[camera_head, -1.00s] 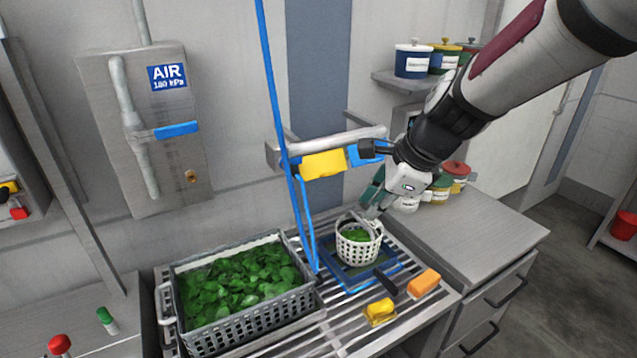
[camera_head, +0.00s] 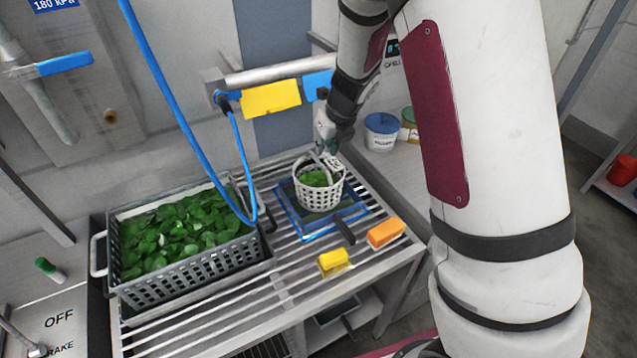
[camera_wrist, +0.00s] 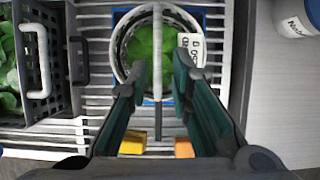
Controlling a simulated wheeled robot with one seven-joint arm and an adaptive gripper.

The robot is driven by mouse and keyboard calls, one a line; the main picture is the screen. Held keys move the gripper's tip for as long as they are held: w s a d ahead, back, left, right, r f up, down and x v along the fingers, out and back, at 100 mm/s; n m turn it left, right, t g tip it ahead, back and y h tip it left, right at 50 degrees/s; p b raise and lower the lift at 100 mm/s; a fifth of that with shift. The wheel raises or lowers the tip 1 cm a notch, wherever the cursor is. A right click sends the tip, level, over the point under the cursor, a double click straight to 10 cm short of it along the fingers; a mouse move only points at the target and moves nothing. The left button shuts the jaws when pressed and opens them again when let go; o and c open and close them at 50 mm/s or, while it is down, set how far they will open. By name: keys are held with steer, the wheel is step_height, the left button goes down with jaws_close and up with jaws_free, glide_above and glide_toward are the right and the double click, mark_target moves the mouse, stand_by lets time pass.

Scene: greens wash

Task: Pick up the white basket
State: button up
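The white basket (camera_head: 309,195) is a small round perforated basket with green leaves in it and an arched handle. It stands upright inside a blue square frame (camera_head: 346,212) on the slatted rack. My gripper (camera_head: 326,147) is above it, close to the top of the handle. In the wrist view my gripper (camera_wrist: 160,75) has its two green-padded fingers apart, one on either side of the basket's handle (camera_wrist: 157,60). The basket's rim (camera_wrist: 121,45) shows beyond the fingertips. A white label with writing is on the basket's right side in that view. I see no finger contact with the handle.
A large grey crate (camera_head: 190,277) of leaves stands left of the basket. A blue hose (camera_head: 178,110) hangs between them. A yellow block (camera_head: 333,262), an orange block (camera_head: 386,233) and a dark handle (camera_head: 344,231) lie in front. Lidded tubs (camera_head: 381,133) stand at right.

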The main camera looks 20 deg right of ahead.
mark_target(319, 162)
steer(key=x, duration=0.8)
steer(key=shift+a+f, duration=0.1)
steer(key=shift+f, duration=0.25)
jaws_close()
